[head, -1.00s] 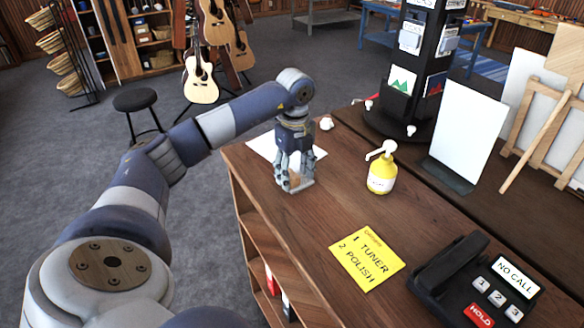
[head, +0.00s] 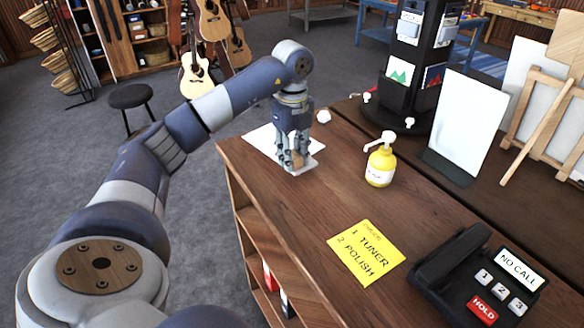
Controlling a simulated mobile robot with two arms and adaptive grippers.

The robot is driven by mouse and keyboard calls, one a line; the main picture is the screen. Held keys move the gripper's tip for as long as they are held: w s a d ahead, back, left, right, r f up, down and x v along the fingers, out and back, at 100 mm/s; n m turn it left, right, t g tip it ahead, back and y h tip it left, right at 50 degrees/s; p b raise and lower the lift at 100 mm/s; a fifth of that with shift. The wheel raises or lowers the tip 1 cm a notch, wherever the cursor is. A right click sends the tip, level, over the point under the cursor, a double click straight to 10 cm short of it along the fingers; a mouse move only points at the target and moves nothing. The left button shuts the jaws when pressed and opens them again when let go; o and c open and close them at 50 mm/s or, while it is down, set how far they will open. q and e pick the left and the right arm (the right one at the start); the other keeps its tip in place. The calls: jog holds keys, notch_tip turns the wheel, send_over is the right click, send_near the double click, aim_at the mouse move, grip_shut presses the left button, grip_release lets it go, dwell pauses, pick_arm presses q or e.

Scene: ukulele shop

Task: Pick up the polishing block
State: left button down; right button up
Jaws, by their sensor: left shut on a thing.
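My left gripper (head: 296,160) points down over the left end of the wooden counter (head: 330,205). It is shut on the polishing block (head: 297,158), a small block of which a brown wooden part shows between the fingers. The fingers hide much of the block. A pale flat part shows at its bottom. The block appears to be held a little above the counter, in front of a white sheet (head: 262,138); the gap below it is hard to judge. My right gripper is not in view.
A yellow pump bottle (head: 380,168) stands to the right of the gripper. A yellow note (head: 366,252) reading "1 TUNER 2 POLISH" and a black phone (head: 450,272) lie nearer. A white panel (head: 465,125) and a black display stand (head: 410,75) are behind. The counter between bottle and gripper is clear.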

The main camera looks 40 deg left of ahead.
pick_arm(q)
jog(key=s+d+b, duration=0.2)
jog(key=s, duration=0.5)
jog(key=s+d+r+b, duration=0.1)
jog(key=s+d+b, duration=0.1)
jog(key=s, duration=0.6)
jog(key=shift+s+d+r+b, duration=0.2)
jog(key=shift+s+r+b, duration=0.1)
jog(key=shift+b, duration=0.55)
jog(key=shift+f, duration=0.1)
